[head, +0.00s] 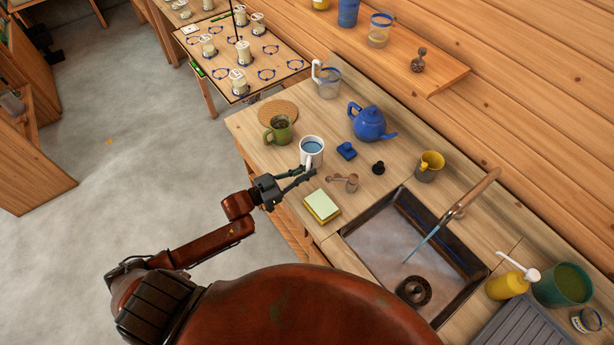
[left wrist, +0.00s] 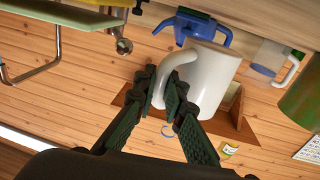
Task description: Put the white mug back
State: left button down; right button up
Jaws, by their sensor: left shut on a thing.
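The white mug (head: 312,148), blue inside, is at the front edge of the wooden counter, between the green mug and the sink. My left gripper (head: 304,173) reaches it from the front left. In the left wrist view, which looks upside down, the gripper (left wrist: 166,92) is shut on the handle of the white mug (left wrist: 212,78). The mug looks upright. I cannot tell whether its base touches the counter (head: 262,160). My right gripper is not in view.
Close by are a green mug (head: 279,130), a blue teapot (head: 368,122), a small blue object (head: 346,150), a metal scoop (head: 345,182) and a yellow sponge (head: 322,206). A round cork mat (head: 277,108) lies behind the green mug. The sink (head: 380,250) is at right.

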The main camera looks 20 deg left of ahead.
pick_arm(q)
jog(key=shift+w+f, duration=0.2)
jog(key=shift+w, duration=0.1)
jog(key=shift+s+f, duration=0.1)
jog(key=shift+f, duration=1.35)
jog(key=c, duration=2.5)
grip_release()
jog(key=shift+f, duration=0.3)
jog(key=o, duration=0.5)
jog(key=shift+r, duration=0.1)
jog(key=shift+a+r, duration=0.1)
jog(key=shift+r, duration=0.05)
jog(key=v, duration=1.2)
jog(key=shift+b, duration=0.3)
